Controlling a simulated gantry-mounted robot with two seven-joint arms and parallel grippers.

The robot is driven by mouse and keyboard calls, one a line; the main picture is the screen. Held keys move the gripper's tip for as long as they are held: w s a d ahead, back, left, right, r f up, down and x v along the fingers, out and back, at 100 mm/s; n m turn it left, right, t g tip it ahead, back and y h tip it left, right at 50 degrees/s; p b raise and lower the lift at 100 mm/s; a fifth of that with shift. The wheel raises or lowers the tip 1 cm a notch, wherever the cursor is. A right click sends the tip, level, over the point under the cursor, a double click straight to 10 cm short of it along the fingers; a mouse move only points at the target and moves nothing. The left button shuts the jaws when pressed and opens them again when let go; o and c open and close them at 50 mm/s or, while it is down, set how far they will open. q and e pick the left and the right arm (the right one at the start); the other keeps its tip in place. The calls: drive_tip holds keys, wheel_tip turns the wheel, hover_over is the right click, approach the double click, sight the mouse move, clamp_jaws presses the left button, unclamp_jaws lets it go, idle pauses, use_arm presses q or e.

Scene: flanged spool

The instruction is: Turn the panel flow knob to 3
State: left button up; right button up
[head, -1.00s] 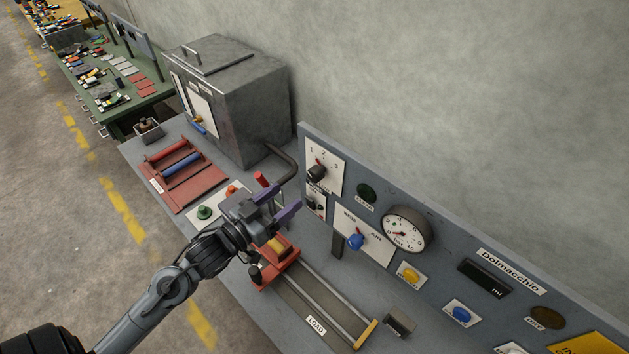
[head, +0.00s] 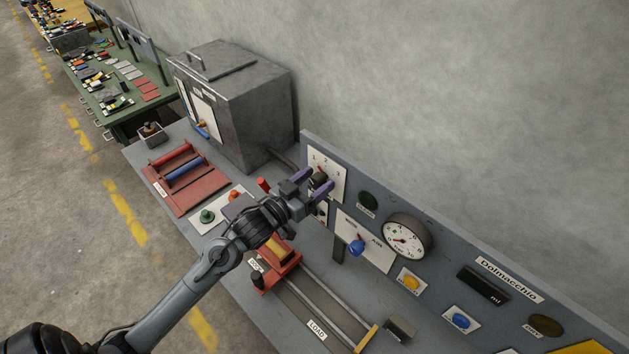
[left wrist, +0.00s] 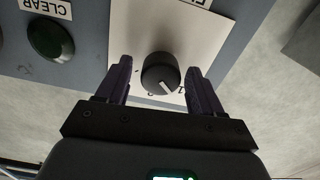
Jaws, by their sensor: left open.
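The flow knob (left wrist: 160,73) is black with a white pointer line, on a white plate (left wrist: 205,30) on the grey panel. In the left wrist view the picture is upside down; the pointer slants to lower right, near a mark that looks like 1. The other numbers are mostly hidden by my gripper. My left gripper (left wrist: 159,67) is open, its purple fingers on either side of the knob with a visible gap on each side. In the head view, my left gripper (head: 312,184) is at the knob (head: 319,180) and partly covers it. My right gripper is not in view.
A green button (head: 368,202), a round gauge (head: 405,238) and a blue-handled selector (head: 356,246) sit right of the knob. Below the arm are a red carriage on rails (head: 285,262) and a green button (head: 207,215). A metal box (head: 240,105) stands to the left.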

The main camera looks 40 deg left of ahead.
use_arm(q)
drive_tip(key=shift+c, duration=0.3)
drive_tip(key=c, duration=1)
drive_tip(key=shift+o, duration=0.2)
drive_tip(key=shift+r+m, duration=0.1)
drive_tip(key=shift+m, duration=0.3)
drive_tip(key=m, duration=0.3)
drive_tip(key=shift+p, duration=0.4)
drive_tip(key=m, duration=0.5)
drive_tip(key=shift+d, duration=0.2)
drive_tip(key=m, duration=0.5)
drive_tip(key=shift+m, duration=0.4)
drive_tip(key=m+b, duration=0.1)
drive_tip(key=m, duration=0.4)
drive_tip(key=shift+d, duration=0.1)
drive_tip(key=shift+m, duration=0.3)
